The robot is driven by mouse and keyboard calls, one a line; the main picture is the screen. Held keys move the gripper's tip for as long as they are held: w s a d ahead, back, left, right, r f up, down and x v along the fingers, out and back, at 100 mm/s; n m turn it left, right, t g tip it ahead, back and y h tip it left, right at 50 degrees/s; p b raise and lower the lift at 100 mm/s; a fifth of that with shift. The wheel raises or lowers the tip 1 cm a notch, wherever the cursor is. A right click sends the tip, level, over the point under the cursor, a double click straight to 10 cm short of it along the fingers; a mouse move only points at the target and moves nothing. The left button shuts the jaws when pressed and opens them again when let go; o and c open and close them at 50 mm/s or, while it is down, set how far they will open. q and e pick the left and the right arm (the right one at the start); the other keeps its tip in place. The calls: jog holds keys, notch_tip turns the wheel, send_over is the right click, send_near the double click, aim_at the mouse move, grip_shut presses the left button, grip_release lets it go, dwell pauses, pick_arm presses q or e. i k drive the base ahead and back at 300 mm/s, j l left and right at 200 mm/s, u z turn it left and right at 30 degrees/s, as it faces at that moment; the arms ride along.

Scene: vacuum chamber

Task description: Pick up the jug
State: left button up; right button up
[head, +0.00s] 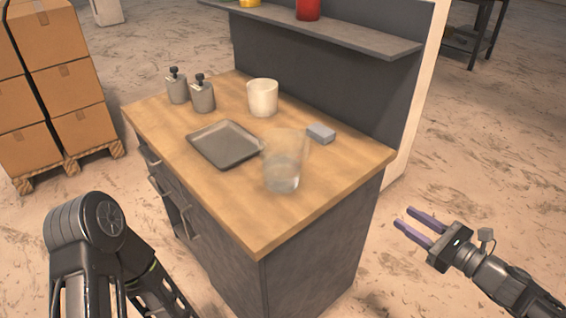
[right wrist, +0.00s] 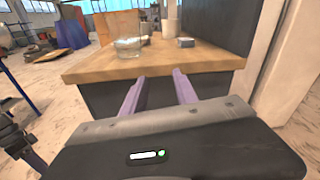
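A clear jug (head: 283,165) stands upright on the wooden worktop, near its front right corner; its lower part looks greyer than the top. It also shows in the right wrist view (right wrist: 129,46), on the worktop beyond my fingers. My right gripper (head: 414,223) is open and empty, with two purple fingers apart. It is off the right side of the cabinet, over the floor, and apart from the jug. My left arm comes in at the lower left of the head view, but its gripper fingers do not show.
The worktop (head: 170,140) also bears a dark tray (head: 224,144) just left of the jug, a grey block (head: 321,133), a white container (head: 262,97) and two grey bottles (head: 203,94). A shelf (head: 330,36) hangs above the back edge. Stacked boxes (head: 58,65) stand at left.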

aim_at(282, 150)
jog(key=i+j, duration=0.35)
jog(key=j, duration=0.15)
jog(key=i+j, duration=0.4)
jog(key=j, duration=0.1)
